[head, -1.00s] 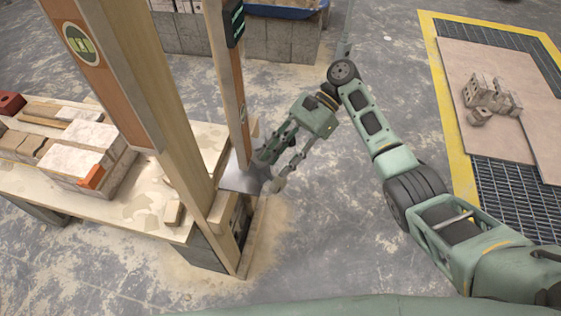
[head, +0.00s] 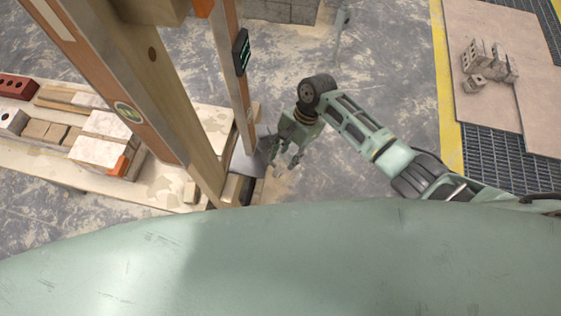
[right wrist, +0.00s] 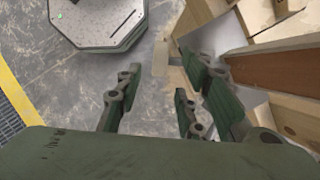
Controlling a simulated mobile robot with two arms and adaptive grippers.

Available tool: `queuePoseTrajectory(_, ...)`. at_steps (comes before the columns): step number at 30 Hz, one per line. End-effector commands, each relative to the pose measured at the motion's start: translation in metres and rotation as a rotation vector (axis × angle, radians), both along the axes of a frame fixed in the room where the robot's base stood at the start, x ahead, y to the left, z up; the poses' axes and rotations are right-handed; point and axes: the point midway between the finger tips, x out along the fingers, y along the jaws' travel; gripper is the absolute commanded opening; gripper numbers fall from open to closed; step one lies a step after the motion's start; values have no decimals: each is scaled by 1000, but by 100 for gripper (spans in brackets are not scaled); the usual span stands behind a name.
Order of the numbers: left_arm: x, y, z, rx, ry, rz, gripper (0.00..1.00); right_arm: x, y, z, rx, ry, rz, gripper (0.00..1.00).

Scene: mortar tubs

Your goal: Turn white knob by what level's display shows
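A tall orange-brown level (head: 228,62) stands upright by a wooden post. It carries a small dark display box (head: 241,51) with greenish marks, too small and slanted to read. Another orange-brown strip with a round green emblem (head: 129,112) runs along the nearer wooden post. I cannot make out a white knob in either view. My right gripper (head: 283,160) is just right of a grey metal plate at the foot of the level. Its fingers stand apart with nothing between them, as the right wrist view (right wrist: 160,88) also shows. My left gripper is out of view.
A low wooden table (head: 150,190) on the left bears bricks and pale blocks, with a red holed brick (head: 18,87) at its far left.

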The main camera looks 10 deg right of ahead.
Motion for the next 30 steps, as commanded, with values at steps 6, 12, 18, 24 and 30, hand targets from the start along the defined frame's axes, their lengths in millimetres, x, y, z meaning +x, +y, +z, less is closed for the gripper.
queuePoseTrajectory(6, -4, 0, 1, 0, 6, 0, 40, -9, 11, -34, -1, 4, -1, 35)
queuePoseTrajectory(12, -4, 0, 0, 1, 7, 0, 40, -14, 18, -54, 1, 2, -1, 35)
queuePoseTrajectory(18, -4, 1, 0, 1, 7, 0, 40, -15, 20, -59, 1, 2, -1, 35)
queuePoseTrajectory(24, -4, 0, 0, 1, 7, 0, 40, -15, 20, -59, 1, 2, 0, 31)
queuePoseTrajectory(30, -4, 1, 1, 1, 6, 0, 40, -15, 20, -58, 1, 2, 0, 13)
